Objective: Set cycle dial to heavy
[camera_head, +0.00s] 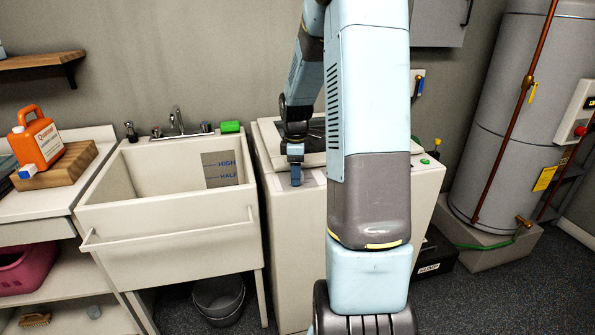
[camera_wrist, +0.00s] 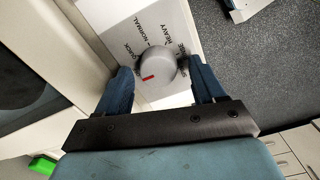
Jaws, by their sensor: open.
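The cycle dial (camera_wrist: 157,66) is a round grey knob with a red mark on its lower-left side in the wrist view. The words QUICK, NORMAL and HEAVY stand along its left and upper side; labels at its right are partly hidden. The red mark does not point at HEAVY. My gripper (camera_wrist: 163,84) is open, with one blue finger on each side of the dial; I cannot tell whether either finger touches it. In the head view my gripper (camera_head: 295,176) is over the front top of the white washer (camera_head: 293,245), and the dial is hidden.
A utility sink (camera_head: 165,213) stands left of the washer, with a green block (camera_head: 230,127) at its back edge. An orange jug (camera_head: 36,141) is on the left counter. A grey tank (camera_head: 505,110) is at right. My arm hides part of the washer.

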